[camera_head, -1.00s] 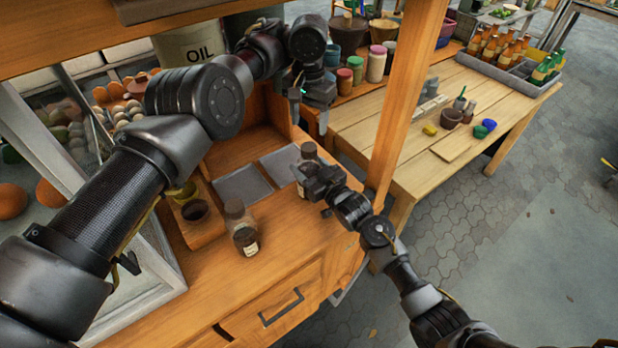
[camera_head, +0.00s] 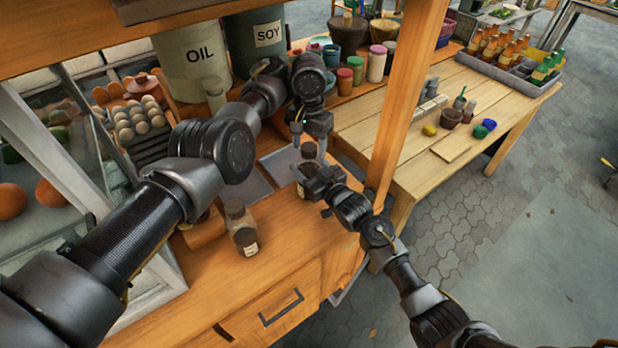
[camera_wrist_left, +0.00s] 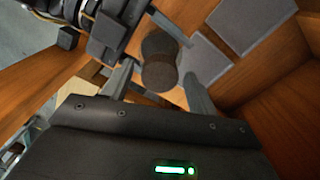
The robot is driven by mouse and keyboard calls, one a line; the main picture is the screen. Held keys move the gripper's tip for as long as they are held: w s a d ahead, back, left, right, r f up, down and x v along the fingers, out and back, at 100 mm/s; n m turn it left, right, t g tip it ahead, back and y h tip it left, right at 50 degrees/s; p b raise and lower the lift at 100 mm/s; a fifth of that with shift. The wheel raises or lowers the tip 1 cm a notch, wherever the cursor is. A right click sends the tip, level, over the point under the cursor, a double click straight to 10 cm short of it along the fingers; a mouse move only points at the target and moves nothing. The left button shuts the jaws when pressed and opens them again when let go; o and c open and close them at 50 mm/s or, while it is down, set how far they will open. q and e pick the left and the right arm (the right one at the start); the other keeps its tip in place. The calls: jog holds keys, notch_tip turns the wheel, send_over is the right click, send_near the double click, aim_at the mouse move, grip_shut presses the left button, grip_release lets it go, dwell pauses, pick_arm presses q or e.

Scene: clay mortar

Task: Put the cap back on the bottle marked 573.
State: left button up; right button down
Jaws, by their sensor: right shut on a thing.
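A small bottle with a dark top (camera_head: 308,151) stands upright near the counter's right side, partly hidden. My right gripper (camera_head: 306,178) is shut on its body from the right. My left gripper (camera_head: 310,142) is above it, pointing down, fingers apart, one on each side of its top. The left wrist view shows a dark brown disc (camera_wrist_left: 158,75) between the open fingers, with a second dark round shape overlapping it. I cannot tell whether the fingers touch it. Another bottle (camera_head: 243,236) with a dark top and pale label stands on the counter's front. No number is legible.
Grey square plates (camera_head: 281,163) are set in the counter behind the held bottle. A wooden post (camera_head: 402,100) rises to the right. Tins marked OIL (camera_head: 190,70) and SOY (camera_head: 258,45) stand at the back. The counter's front right is clear.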

pick_arm(q)
jog(key=c, duration=1)
jog(key=o, duration=1.2)
jog(key=shift+c, duration=0.2)
jog(key=shift+r, duration=0.1)
notch_tip(320, 180, up, 12)
jog(key=shift+w, duration=0.1)
pick_arm(e)
jog(key=shift+c, duration=1.4)
grip_release()
